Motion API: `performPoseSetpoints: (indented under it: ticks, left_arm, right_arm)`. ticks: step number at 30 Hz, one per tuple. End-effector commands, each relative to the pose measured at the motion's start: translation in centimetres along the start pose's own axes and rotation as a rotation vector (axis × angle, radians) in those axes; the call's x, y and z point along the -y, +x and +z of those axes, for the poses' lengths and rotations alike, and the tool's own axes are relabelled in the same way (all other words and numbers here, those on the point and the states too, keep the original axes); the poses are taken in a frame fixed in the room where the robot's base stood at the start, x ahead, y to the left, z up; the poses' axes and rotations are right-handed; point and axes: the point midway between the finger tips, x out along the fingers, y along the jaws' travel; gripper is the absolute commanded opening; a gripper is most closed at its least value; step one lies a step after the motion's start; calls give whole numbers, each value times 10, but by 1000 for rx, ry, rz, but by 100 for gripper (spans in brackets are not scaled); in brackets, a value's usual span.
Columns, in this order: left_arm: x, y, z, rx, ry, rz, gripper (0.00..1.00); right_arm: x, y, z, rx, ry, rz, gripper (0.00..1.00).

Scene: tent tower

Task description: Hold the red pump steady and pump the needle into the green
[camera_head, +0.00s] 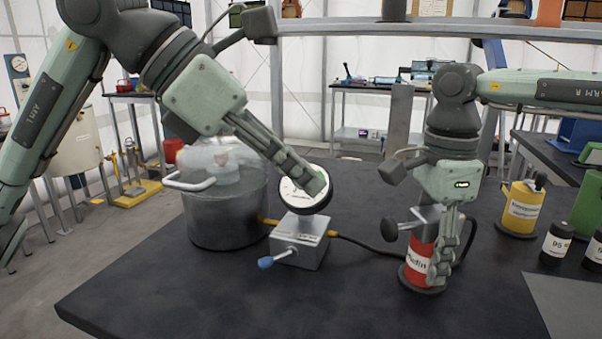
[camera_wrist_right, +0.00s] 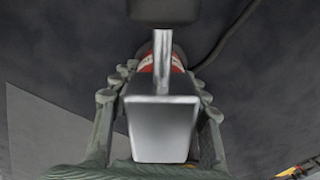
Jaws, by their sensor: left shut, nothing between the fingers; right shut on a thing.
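The red pump (camera_head: 417,262) with a white label stands upright on the dark table. My right gripper (camera_head: 440,272) points down and is shut on the pump's body. The wrist view shows the fingers (camera_wrist_right: 160,140) on both sides of the grey metal pump head (camera_wrist_right: 163,128), with a little red behind it. A dark plunger knob (camera_head: 390,230) sticks out to the left of the pump. The round gauge (camera_head: 288,192) is mounted above a grey metal box (camera_head: 298,242). My left gripper (camera_head: 316,184) is shut and empty in front of the gauge, hiding part of its face; the needle and green zone cannot be read.
A blue-tipped lever (camera_head: 268,262) sticks out of the box. A dark hose (camera_head: 365,243) runs from box to pump. A large pot (camera_head: 222,212) stands left. A yellow can (camera_head: 521,208) and dark bottles (camera_head: 556,243) stand right. The front table is clear.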

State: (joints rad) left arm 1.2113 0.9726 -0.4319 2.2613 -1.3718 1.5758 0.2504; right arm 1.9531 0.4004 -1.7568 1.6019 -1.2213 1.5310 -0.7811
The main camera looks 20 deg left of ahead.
Motion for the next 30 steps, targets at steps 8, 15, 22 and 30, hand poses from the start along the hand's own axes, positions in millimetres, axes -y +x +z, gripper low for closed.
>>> performPoseSetpoints:
  ticks: [8,15,22,30]
  left_arm:
    - [-1,-7,-7,0,-4,1,0]
    - [0,-22,-21,0,1,-1,0]
    - [0,-20,-21,0,1,-2,0]
    - [0,13,-21,-2,1,-6,0]
  right_arm:
    - [0,0,0,0,1,0,0]
    - [0,0,0,0,0,0,0]
    - [0,0,0,0,0,0,0]
    - [0,0,0,0,0,0,0]
